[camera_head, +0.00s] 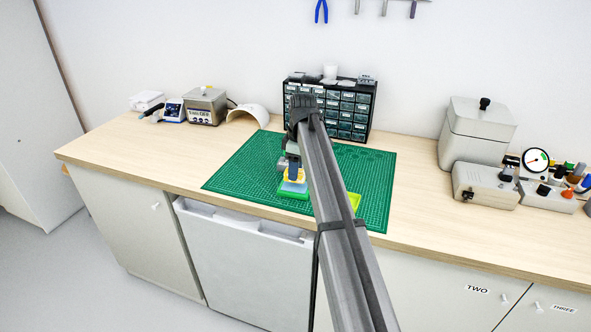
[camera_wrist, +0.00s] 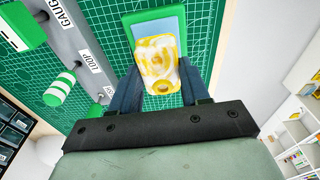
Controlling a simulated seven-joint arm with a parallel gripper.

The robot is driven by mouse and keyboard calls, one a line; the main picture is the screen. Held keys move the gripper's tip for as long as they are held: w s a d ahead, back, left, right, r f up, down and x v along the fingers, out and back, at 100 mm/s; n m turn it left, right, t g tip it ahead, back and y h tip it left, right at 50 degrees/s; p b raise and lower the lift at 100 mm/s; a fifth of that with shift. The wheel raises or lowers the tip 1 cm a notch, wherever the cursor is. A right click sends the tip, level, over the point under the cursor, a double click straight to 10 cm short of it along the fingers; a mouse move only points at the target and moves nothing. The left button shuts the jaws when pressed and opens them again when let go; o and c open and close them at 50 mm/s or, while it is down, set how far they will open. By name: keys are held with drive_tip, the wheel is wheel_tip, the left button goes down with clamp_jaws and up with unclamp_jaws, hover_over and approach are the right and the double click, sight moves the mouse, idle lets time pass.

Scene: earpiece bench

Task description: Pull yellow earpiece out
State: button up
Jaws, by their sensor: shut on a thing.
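The yellow earpiece (camera_wrist: 158,62), mottled yellow and white, sits between the two dark fingers of my gripper (camera_wrist: 158,82) in the wrist view. The fingers are shut on its sides. Behind it is a holder with a light blue face and green edge (camera_wrist: 138,18). I cannot tell whether the earpiece still touches the holder. In the head view a small yellow patch (camera_head: 297,174) shows above the green and blue holder (camera_head: 292,192), and my arm covers much of this area.
The holder is on a green cutting mat (camera_head: 240,172). A grey gauge block with green-ended plugs (camera_wrist: 62,88) is at left in the wrist view. A yellow-green item (camera_head: 354,201) lies right of my arm. A drawer cabinet (camera_head: 350,112) stands behind.

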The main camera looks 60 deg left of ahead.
drive_tip(key=shift+r, duration=0.4)
drive_tip(key=shift+r, duration=2.9)
